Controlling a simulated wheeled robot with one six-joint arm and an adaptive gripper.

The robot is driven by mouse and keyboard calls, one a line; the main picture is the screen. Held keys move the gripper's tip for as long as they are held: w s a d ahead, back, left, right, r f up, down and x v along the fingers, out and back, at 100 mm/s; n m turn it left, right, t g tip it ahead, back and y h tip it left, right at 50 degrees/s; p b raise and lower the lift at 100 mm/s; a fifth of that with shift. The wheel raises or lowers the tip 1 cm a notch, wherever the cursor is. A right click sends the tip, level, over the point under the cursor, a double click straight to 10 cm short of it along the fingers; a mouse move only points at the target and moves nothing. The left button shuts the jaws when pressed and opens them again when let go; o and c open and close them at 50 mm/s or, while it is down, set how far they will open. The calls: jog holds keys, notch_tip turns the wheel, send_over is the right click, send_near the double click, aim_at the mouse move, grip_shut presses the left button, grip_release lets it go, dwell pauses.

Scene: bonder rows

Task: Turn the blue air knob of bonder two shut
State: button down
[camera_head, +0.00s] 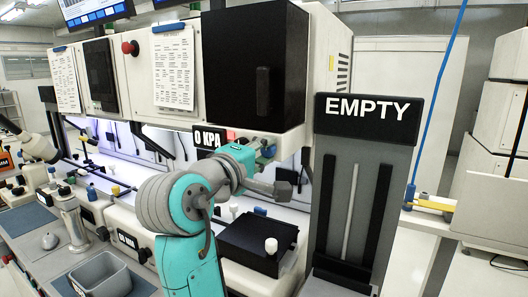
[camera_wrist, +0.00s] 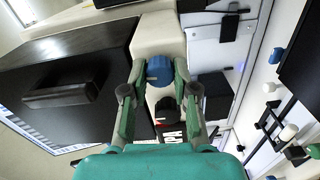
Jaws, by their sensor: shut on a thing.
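The blue air knob (camera_wrist: 159,69) sits at the lower edge of the pale bonder housing in the wrist view. My gripper (camera_wrist: 159,78) has one finger on each side of the knob and is shut on it. In the head view my gripper (camera_head: 266,153) is up under the bonder's right end, below the black box front, and mostly hides the knob. A black sign reading "0 KPA" (camera_head: 208,138) hangs just left of it. In the wrist view part of a dark sign with white letters (camera_wrist: 171,136) shows between my fingers. The knob's exact angle cannot be told.
A tall black stand marked "EMPTY" (camera_head: 367,107) rises close to the right of my gripper. A black block with a white knob (camera_head: 257,240) lies below. A grey bin (camera_head: 101,275) stands on the bench at lower left. A blue hose (camera_head: 438,95) hangs at right.

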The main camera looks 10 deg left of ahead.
jog(key=shift+n, duration=0.6)
jog(key=c, duration=0.9)
grip_release()
jog(key=v, duration=1.2)
jog(key=shift+s+a, duration=0.1)
